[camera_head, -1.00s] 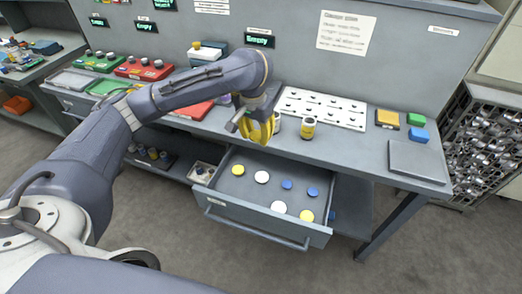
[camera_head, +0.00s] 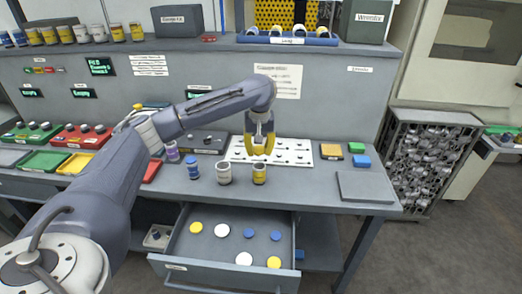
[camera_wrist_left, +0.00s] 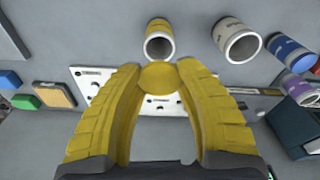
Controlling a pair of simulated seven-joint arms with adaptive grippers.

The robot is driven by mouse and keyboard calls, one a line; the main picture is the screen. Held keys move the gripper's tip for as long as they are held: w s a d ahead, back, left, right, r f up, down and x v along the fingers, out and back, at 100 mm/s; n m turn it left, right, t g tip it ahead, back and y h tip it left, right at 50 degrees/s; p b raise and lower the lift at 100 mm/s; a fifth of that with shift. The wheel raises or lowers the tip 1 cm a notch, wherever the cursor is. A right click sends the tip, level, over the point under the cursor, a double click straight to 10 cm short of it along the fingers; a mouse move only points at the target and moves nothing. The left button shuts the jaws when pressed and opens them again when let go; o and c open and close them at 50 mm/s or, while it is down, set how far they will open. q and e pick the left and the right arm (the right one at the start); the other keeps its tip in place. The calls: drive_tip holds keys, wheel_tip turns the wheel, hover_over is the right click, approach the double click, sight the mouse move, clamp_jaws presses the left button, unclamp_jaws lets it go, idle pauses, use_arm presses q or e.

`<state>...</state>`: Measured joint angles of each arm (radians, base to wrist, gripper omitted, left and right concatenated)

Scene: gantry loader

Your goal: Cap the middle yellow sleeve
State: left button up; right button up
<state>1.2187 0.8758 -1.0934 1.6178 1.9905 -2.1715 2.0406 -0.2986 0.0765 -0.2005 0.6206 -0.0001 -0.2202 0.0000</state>
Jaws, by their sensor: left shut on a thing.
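My left gripper (camera_head: 260,151) has yellow fingers pointing down, just above the yellow sleeve (camera_head: 259,174) in the head view. In the left wrist view its fingers (camera_wrist_left: 158,72) are shut on a round yellow cap (camera_wrist_left: 157,77). The yellow sleeve (camera_wrist_left: 159,42) stands upright on the bench with its open top showing, close to the cap but seemingly apart from it. To its left in the head view stands a white-bodied sleeve (camera_head: 223,175), then a blue-banded sleeve (camera_head: 191,168) and a purple one (camera_head: 172,152). My right gripper is not in view.
An open drawer (camera_head: 222,276) below the bench holds loose yellow, white and blue caps. A white board (camera_head: 300,153) lies behind the sleeves. Red and green trays stand left.

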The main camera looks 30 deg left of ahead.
sight(259, 162)
use_arm(q)
drive_tip(key=shift+f, duration=3)
drive_tip(key=shift+f, duration=0.25)
drive_tip(key=o, duration=0.9)
drive_tip(key=shift+s+d+r, duration=0.15)
drive_tip(key=shift+s+r, duration=0.05)
drive_tip(key=shift+r, duration=1.8)
drive_tip(key=shift+s+d+r, duration=0.15)
drive_tip(key=shift+s+r, duration=0.05)
drive_tip(key=shift+r, duration=1.75)
drive_tip(key=shift+s+d+r, duration=0.15)
drive_tip(key=shift+s+r, duration=0.05)
drive_tip(key=shift+r, duration=1.8)
